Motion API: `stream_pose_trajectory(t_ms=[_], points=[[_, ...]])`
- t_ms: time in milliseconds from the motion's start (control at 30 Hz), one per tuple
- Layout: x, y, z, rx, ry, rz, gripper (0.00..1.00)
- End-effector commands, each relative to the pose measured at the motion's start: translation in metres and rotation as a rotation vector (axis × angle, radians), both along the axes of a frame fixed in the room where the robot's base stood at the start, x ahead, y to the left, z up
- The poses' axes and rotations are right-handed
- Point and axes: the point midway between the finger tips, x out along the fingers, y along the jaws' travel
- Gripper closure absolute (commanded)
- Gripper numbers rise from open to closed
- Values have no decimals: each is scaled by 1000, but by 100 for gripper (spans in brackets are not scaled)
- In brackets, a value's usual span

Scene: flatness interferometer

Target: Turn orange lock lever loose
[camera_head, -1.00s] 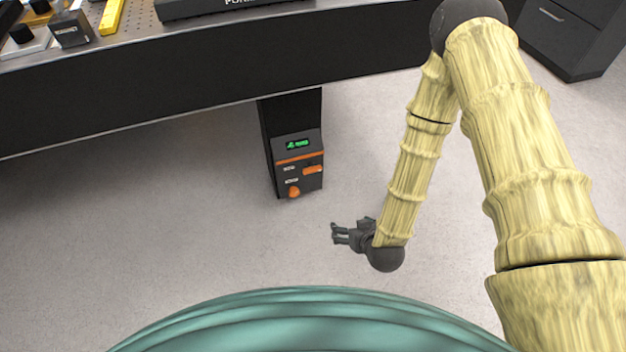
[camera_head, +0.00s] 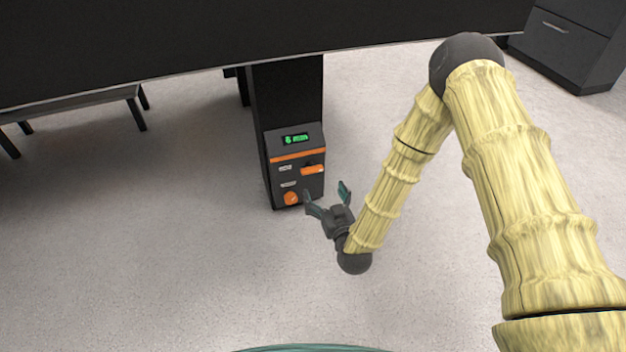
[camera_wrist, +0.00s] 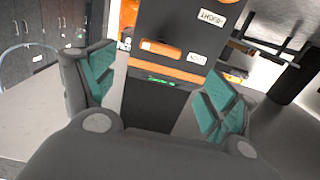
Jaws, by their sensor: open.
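The orange lock lever (camera_head: 314,170) lies roughly level on the right of a dark control panel (camera_head: 304,184) on a black post. In the wrist view the panel is upside down, and the lever (camera_wrist: 160,47) shows between and beyond my fingers, beside a small white label (camera_wrist: 197,58). My gripper (camera_head: 326,193) is open, with teal finger pads, just in front of the panel and low to its right. Nothing is between the fingers, and they look apart from the lever. The exact gap cannot be told.
An orange knob (camera_head: 291,199) sits below the lever, close to my left fingertip. A green display (camera_head: 295,139) and orange stripe are above. The black table edge (camera_head: 200,60) overhangs the post. The floor (camera_head: 150,240) in front is clear.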

Motion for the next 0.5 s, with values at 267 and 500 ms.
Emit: stream_pose_trajectory(t_ms=[267, 500], points=[[13, 5, -1, 9, -40, -4, 14], [45, 15, -3, 8, -41, -5, 14]])
